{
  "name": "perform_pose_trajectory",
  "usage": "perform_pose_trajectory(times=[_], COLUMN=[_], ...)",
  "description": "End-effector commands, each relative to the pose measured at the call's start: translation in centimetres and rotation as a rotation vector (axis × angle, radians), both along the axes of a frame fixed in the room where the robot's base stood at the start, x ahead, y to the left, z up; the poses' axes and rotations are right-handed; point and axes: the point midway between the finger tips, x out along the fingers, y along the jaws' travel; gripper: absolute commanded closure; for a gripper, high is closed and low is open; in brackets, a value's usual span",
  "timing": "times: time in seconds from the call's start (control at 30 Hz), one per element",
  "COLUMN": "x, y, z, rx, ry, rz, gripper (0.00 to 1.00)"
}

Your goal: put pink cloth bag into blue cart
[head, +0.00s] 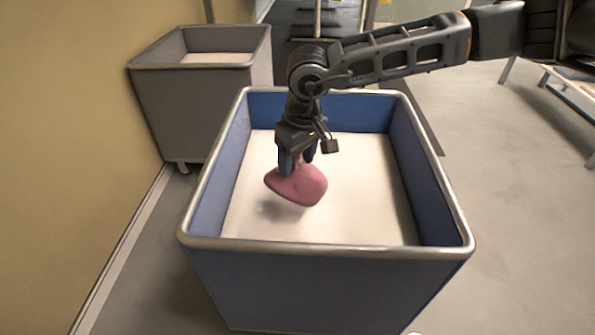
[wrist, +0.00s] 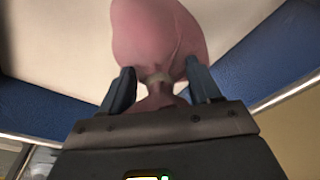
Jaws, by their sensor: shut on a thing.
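The pink cloth bag (head: 298,186) hangs from my gripper (head: 298,162) over the pale floor of the blue cart. My gripper points down and is shut on the bag's gathered neck. In the wrist view the bag (wrist: 158,38) bulges out beyond the two fingers (wrist: 160,88), with its neck between them. The blue cart (head: 320,285) is open-topped with a grey metal rim and stands in the middle of the head view. The bag is within the rim's outline, with a shadow below it to the left. Its exact height above the floor is hard to tell.
A grey cart (head: 205,110) stands behind to the left, by the yellow wall (head: 70,120). The blue cart is otherwise empty where I can see. Open grey floor (head: 520,200) lies to the right, with a low metal-legged frame (head: 570,95) at the far right.

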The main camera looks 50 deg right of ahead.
Motion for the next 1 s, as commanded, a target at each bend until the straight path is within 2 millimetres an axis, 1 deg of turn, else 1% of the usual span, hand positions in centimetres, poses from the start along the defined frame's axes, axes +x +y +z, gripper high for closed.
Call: perform_pose_trajectory(times=[0.2, 0.27, 0.53, 0.67, 0.7, 0.93, 0.97, 1.0], x=[-0.1, -0.1, -0.1, -0.1, -0.1, -0.1, -0.1, -0.1], y=[0.0, 0.1, 0.0, 0.0, 0.0, 0.0, 0.0, 0.0], z=[-3.0, -3.6, -3.7, -4.1, -4.1, -4.0, -4.0, -4.0], rx=[0.001, 0.002, -0.001, 0.000, 0.000, 0.000, 0.000, 0.000], ry=[0.001, 0.001, 0.000, 0.000, 0.001, 0.001, 0.001, 0.001], rz=[-0.001, -0.001, 0.000, 0.001, 0.001, 0.001, 0.001, 0.000], gripper=[1.00, 1.00, 1.00, 1.00, 0.36, 0.14, 0.11, 0.11])
